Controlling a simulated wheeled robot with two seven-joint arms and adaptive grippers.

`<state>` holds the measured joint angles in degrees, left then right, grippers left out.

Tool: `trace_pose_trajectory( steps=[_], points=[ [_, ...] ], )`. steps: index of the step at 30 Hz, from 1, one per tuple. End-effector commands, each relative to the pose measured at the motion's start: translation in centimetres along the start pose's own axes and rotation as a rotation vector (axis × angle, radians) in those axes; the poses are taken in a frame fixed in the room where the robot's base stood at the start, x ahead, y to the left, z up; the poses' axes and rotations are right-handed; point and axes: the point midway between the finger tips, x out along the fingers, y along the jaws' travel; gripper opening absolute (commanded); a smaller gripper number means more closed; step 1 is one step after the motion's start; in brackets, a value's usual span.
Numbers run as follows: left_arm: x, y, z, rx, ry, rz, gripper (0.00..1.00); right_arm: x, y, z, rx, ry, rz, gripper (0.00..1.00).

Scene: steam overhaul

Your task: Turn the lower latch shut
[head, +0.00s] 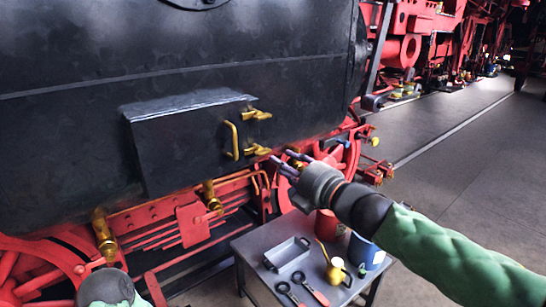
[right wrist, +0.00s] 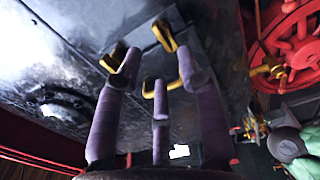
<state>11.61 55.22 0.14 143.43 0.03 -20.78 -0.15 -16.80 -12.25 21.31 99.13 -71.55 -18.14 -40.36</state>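The dark box (head: 180,150) on the engine's side has a yellow upright handle (head: 232,140) on its front. A yellow upper latch (head: 257,114) and a yellow lower latch (head: 258,149) sit by its right edge. My right gripper (head: 287,160) is just right of the lower latch, its purple fingers pointing left toward it. In the right wrist view its fingers (right wrist: 158,82) are spread with a gap between them. Yellow metal pieces (right wrist: 164,36) show around and behind the fingertips; contact cannot be told. My left gripper's fingers are out of view.
A grey table (head: 262,248) stands below, with a tray (head: 287,253), a red container (head: 326,226), a blue container (head: 366,251), a yellow oil can (head: 335,270) and red-handled tools (head: 314,292). Red wheels and pipes lie below the box. The floor at right is open.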

Motion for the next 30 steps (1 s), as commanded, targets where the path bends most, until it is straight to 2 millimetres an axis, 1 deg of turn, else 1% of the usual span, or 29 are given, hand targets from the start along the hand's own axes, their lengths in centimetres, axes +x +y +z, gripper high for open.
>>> trace_pose_trajectory(
  steps=[1,3,6,9,19,22,23,26,27,29,30],
  points=[
    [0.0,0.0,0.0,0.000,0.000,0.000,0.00,-0.9,0.0,0.0,-0.001,-0.001,0.000,0.39],
    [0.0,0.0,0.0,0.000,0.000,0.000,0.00,-1.9,0.0,0.1,0.000,-0.002,0.000,0.39],
    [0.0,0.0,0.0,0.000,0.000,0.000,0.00,-2.8,0.0,0.1,0.000,-0.001,0.000,0.39],
    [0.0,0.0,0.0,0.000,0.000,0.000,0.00,-3.2,-0.1,0.0,0.000,0.000,-0.001,0.39],
    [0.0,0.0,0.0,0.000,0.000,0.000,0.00,-3.4,-0.1,0.0,0.000,0.000,-0.001,0.39],
    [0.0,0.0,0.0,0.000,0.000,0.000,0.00,-3.0,-0.9,0.1,0.024,-0.001,-0.015,0.39],
    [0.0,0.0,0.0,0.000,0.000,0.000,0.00,-2.8,-1.6,0.2,0.042,-0.002,-0.024,0.39],
    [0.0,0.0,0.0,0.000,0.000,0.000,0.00,-1.6,-5.3,0.7,0.150,-0.012,-0.080,0.39],
    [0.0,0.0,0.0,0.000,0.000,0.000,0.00,-1.0,-7.5,0.9,0.213,-0.020,-0.111,0.39],
    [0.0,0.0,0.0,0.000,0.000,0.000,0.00,-0.2,-11.2,1.4,0.322,-0.040,-0.162,0.39],
    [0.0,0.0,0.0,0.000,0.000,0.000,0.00,0.3,-13.8,1.6,0.401,-0.057,-0.198,0.39]
  ],
)
